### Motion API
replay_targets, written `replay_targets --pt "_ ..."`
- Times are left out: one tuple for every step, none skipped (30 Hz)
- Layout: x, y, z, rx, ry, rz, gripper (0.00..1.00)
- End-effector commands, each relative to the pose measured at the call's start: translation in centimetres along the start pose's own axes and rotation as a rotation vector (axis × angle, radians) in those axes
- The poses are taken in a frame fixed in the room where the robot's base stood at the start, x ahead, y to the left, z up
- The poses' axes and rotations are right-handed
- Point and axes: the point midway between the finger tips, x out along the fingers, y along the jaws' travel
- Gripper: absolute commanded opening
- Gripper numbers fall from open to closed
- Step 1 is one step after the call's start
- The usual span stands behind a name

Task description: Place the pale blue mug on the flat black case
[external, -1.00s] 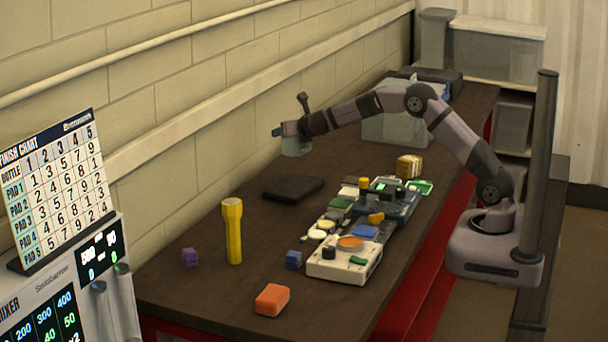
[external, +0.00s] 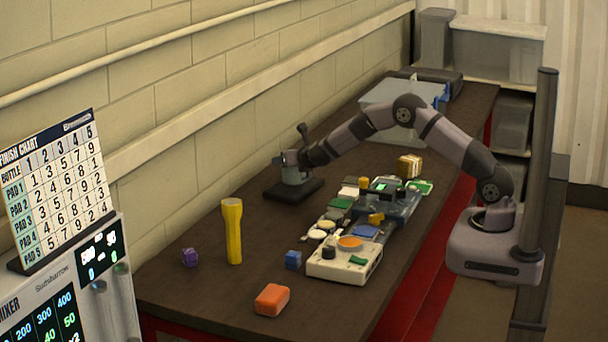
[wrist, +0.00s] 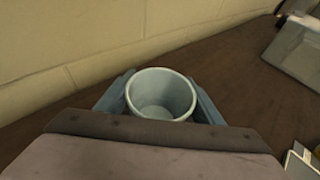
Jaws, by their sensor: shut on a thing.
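The pale blue mug (external: 294,176) is upright between the fingers of my gripper (external: 284,160) in the external view. The wrist view looks down into the empty mug (wrist: 161,93), with a finger of my gripper (wrist: 161,100) on each side. The flat black case (external: 310,189) lies on the table directly below the mug. The mug's base appears at the case's top; I cannot tell whether it touches or hovers just above. The case is hidden in the wrist view.
A yellow flashlight (external: 232,230) stands on the table, with a purple block (external: 190,257) to its left. A blue block (external: 293,259), an orange block (external: 272,299) and a cream device (external: 344,262) lie nearer the front. A clear bin (external: 385,118) stands behind my arm. The wall borders the table's left side.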

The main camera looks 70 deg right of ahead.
Motion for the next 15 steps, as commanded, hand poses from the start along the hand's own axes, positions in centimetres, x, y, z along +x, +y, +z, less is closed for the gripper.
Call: replay_targets --pt "0.14 0.02 -0.22 0.000 -0.002 0.000 0.31" --pt "0.22 0.03 -0.42 -0.001 -0.003 0.001 0.31" --pt "0.29 0.03 -0.59 0.001 -0.003 0.001 0.31" --pt "0.32 0.04 -0.65 0.002 -0.003 0.001 0.31" --pt "0.34 0.04 -0.68 0.003 -0.004 0.001 0.31" --pt "0.34 0.04 -0.68 0.003 -0.004 0.001 0.31" --pt "0.34 0.05 -0.67 0.003 -0.004 0.001 0.31" --pt "0.34 0.05 -0.67 0.003 -0.004 0.001 0.31" --pt "0.34 0.05 -0.67 0.003 -0.004 0.001 0.31" --pt "0.34 0.05 -0.67 0.003 -0.004 0.001 0.31" --pt "0.34 0.05 -0.67 0.003 -0.004 0.001 0.31" --pt "0.36 0.04 -0.71 0.003 -0.004 0.001 0.31" --pt "0.38 0.04 -0.77 0.003 -0.004 0.001 0.31" --pt "0.41 0.04 -0.85 0.002 -0.004 0.001 0.31" --pt "0.46 0.04 -0.97 0.002 -0.004 0.001 0.31"
